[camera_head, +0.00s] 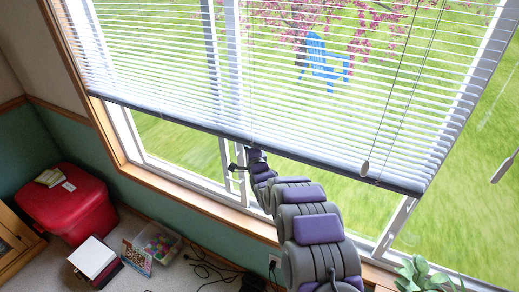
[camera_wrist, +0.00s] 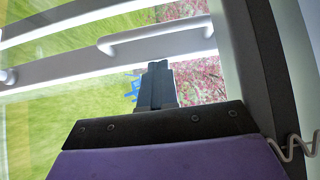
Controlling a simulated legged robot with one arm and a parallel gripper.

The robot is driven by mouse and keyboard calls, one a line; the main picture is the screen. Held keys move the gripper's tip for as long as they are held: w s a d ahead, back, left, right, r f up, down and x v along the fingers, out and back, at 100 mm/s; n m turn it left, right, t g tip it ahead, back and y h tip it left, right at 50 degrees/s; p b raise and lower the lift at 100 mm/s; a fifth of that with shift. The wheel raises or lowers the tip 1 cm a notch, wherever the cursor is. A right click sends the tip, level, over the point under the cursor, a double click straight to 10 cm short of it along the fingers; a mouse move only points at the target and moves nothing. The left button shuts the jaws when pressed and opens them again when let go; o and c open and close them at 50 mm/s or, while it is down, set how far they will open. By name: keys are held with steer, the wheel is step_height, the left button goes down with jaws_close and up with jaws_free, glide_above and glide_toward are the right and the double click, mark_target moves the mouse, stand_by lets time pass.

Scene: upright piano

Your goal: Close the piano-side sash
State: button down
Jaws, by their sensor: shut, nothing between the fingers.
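The window (camera_head: 190,165) has white sash frames behind a lowered blind. My arm reaches up to it from the bottom of the head view. My gripper (camera_head: 254,157) is just under the blind's bottom rail, beside a white upright of the sash frames (camera_head: 226,160). In the wrist view my gripper (camera_wrist: 158,68) is shut and empty, its fingertips close to a white sash rail (camera_wrist: 60,72) with a white bar handle (camera_wrist: 155,38). I cannot tell whether they touch. The blind hides the upper sashes, and I cannot tell which sash is piano-side.
The blind (camera_head: 250,90) hangs low, with cords and a pull (camera_head: 365,169) at the right. Below the left side are a red container (camera_head: 70,205), a clear bin (camera_head: 157,242), boxes and black cables (camera_head: 205,268). A plant (camera_head: 425,278) stands at lower right.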

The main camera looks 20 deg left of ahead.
glide_toward(223, 140)
steer(key=w+a, duration=0.1)
steer(key=w+a+r, duration=0.1)
steer(key=w, duration=0.1)
steer(key=w+r, duration=0.1)
steer(key=shift+w+a, duration=0.35)
steer(key=shift+a, duration=0.05)
steer(key=shift+w+a, duration=0.1)
steer(key=shift+a, duration=0.2)
steer(key=shift+a+r, duration=0.55)
steer(key=shift+a, duration=0.05)
steer(key=shift+f, duration=0.15)
